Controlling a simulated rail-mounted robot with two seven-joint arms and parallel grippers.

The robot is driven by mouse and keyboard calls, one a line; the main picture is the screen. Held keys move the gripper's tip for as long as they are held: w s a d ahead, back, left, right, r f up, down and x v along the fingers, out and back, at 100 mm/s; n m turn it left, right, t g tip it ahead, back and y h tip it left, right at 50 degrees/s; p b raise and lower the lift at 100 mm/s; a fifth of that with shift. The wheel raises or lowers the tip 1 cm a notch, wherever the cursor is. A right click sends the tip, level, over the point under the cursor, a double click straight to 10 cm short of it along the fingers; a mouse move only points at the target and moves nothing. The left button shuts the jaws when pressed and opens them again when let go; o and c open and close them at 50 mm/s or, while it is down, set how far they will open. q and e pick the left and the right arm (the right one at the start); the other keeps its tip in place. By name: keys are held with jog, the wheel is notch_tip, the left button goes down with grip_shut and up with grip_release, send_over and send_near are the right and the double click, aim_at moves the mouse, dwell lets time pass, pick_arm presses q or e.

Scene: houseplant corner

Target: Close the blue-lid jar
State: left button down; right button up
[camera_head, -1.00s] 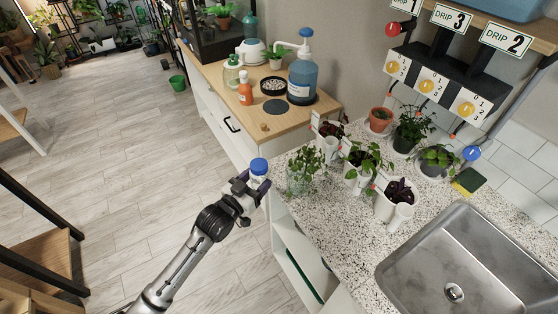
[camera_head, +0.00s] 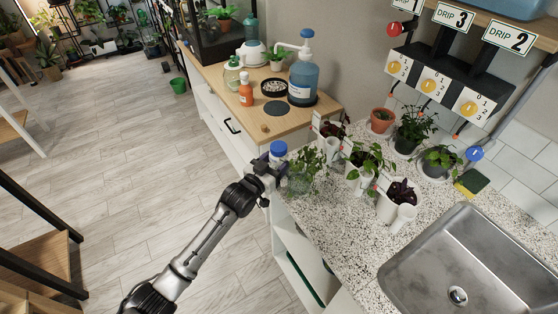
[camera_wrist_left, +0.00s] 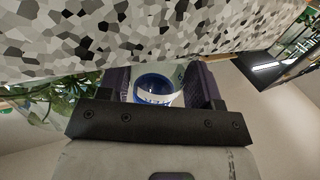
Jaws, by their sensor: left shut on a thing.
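The blue lid (camera_head: 278,148) sits at the top of a small whitish body between the fingers of my left gripper (camera_head: 269,168). In the left wrist view, the blue-and-white round thing (camera_wrist_left: 155,90) lies between the two dark fingers, and my left gripper (camera_wrist_left: 158,88) is shut on it. It is held near the left edge of the speckled counter, beside a leafy plant (camera_head: 305,166). Whether the lid is seated tight on the body cannot be told. My right gripper is not in view.
The speckled counter (camera_head: 340,222) holds several potted plants and a steel sink (camera_head: 455,265). Behind, a wooden top (camera_head: 258,95) carries an orange bottle (camera_head: 246,93) and a blue pump bottle (camera_head: 303,80). Floor lies open to the left.

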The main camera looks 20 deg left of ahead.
pick_arm(q)
jog(key=shift+x, duration=1.2)
jog(key=shift+f, duration=0.2)
jog(key=shift+s+a+f, duration=0.1)
jog(key=shift+s, duration=0.1)
jog(key=shift+w+f, duration=0.1)
jog(key=c, duration=0.6)
grip_release()
jog(key=shift+f, duration=0.1)
jog(key=shift+r, duration=0.35)
jog(key=p+v, duration=0.1)
jog(key=v, duration=1.1)
jog(key=shift+f, duration=0.1)
